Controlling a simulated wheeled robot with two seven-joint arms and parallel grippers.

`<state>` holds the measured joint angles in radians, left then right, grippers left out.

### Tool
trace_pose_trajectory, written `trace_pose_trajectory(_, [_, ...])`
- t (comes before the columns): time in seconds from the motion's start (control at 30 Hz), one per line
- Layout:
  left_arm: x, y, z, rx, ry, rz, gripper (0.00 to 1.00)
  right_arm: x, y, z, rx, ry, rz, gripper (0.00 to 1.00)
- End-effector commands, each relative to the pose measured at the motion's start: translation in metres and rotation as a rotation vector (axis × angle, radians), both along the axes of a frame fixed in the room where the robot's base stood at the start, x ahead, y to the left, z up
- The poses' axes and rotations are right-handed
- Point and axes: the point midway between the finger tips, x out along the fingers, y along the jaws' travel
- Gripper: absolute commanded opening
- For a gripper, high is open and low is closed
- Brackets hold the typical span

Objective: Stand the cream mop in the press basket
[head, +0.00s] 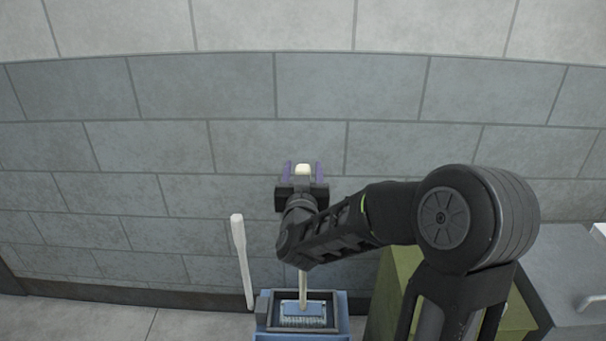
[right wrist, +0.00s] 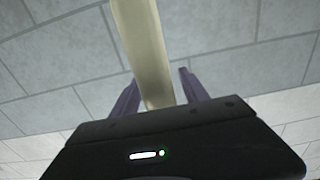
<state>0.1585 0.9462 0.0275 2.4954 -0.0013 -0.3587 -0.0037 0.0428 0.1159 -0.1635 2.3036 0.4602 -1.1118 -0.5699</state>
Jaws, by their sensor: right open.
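The cream mop stands upright, its cream handle (head: 303,285) rising from a blue head with a pale fringe (head: 303,312). The head shows inside the dark-rimmed press basket (head: 264,308) on the blue bucket (head: 344,325); how deep it sits I cannot tell. My right gripper (head: 302,172) is at the handle's top end, with its purple fingers open on either side. In the right wrist view the handle (right wrist: 143,45) passes between the open fingers (right wrist: 157,88), with a gap at the right finger. My arm hides the handle's middle. My left gripper is out of view.
A white bar (head: 242,260) stands, slightly tilted, just left of the bucket. An olive-green box (head: 396,268) and a grey cabinet (head: 566,285) stand to the right. A tiled wall (head: 200,90) is close behind. Floor at the lower left is clear.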

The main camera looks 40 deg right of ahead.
Motion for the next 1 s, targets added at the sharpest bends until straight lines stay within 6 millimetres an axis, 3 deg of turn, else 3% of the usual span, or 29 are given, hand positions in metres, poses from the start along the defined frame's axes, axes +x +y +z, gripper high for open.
trace_pose_trajectory(0.23, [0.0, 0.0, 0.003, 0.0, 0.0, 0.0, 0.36, -0.011, 0.009, 0.003, 0.0, 0.0, 0.002, 0.53])
trace_pose_trajectory(0.47, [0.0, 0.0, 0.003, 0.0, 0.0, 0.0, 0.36, -0.048, 0.037, 0.003, 0.0, -0.001, 0.003, 0.53])
trace_pose_trajectory(0.53, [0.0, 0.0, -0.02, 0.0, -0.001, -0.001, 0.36, -0.057, 0.044, -0.005, 0.001, -0.009, 0.001, 0.53])
trace_pose_trajectory(0.7, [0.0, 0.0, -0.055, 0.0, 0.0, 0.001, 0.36, -0.076, 0.058, -0.006, -0.001, -0.009, -0.003, 0.53])
trace_pose_trajectory(1.0, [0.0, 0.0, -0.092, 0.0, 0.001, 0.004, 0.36, -0.092, 0.07, -0.001, 0.0, -0.004, -0.003, 0.53])
